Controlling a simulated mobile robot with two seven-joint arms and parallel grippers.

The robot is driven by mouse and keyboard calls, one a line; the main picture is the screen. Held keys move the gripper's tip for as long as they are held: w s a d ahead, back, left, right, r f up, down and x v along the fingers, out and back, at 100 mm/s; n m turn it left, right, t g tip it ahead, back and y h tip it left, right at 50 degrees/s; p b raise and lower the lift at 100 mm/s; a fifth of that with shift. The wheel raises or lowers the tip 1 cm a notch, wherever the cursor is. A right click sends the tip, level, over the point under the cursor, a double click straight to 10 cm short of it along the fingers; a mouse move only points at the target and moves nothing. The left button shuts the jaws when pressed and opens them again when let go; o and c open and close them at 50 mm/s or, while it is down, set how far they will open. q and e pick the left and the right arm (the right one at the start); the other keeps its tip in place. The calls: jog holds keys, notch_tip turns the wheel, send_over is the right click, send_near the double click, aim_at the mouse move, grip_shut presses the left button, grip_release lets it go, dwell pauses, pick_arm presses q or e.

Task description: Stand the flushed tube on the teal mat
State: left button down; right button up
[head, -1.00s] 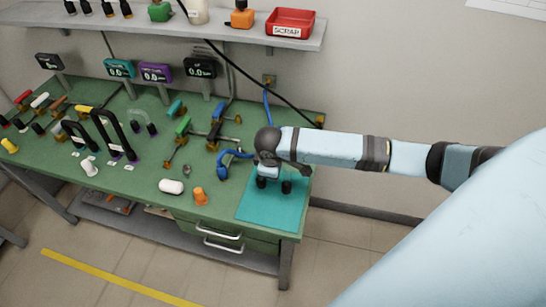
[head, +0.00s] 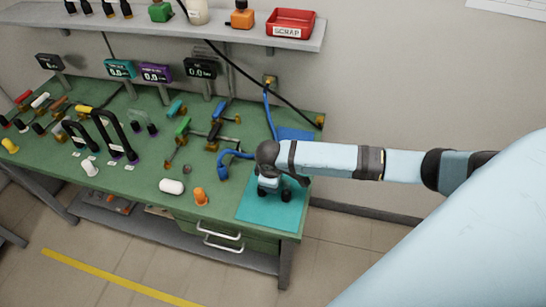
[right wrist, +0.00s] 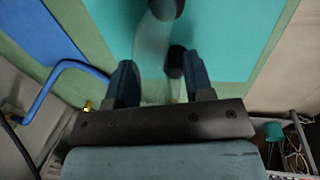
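The teal mat (head: 258,212) lies at the right front corner of the green bench; it also fills much of the right wrist view (right wrist: 235,35). My right gripper (head: 272,180) is over the mat, pointing down. In the right wrist view its two blue fingers (right wrist: 162,85) are apart, with the clear tube (right wrist: 152,45) between them. The tube has dark ends, which show below the gripper in the head view, over the mat. The gripper hides most of the tube there. I cannot tell whether the ends touch the mat. My left gripper is out of view.
A blue mat (head: 297,134) lies behind the teal one. A blue hose (head: 225,160) curves just left of my right gripper. A white capsule-shaped piece (head: 171,187) and an orange piece (head: 200,197) stand left of the mat. A shelf with a red scrap tray (head: 290,23) is above.

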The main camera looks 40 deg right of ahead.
jog(key=shift+r, duration=0.1)
notch_tip(320, 180, up, 12)
jog(key=s+a+f, duration=0.1)
jog(key=s+a, duration=0.1)
jog(key=s+a+f+m+t+y, duration=0.2)
jog(key=s+a+f+t+y, duration=0.3)
jog(key=a+f, duration=0.55)
jog(key=s+f+m+t, duration=0.2)
jog(key=s+m+t, duration=0.1)
jog(key=s, duration=0.8)
jog(key=shift+s+d+t, duration=0.25)
jog(key=shift+s+t, duration=0.15)
jog(key=shift+t, duration=0.4)
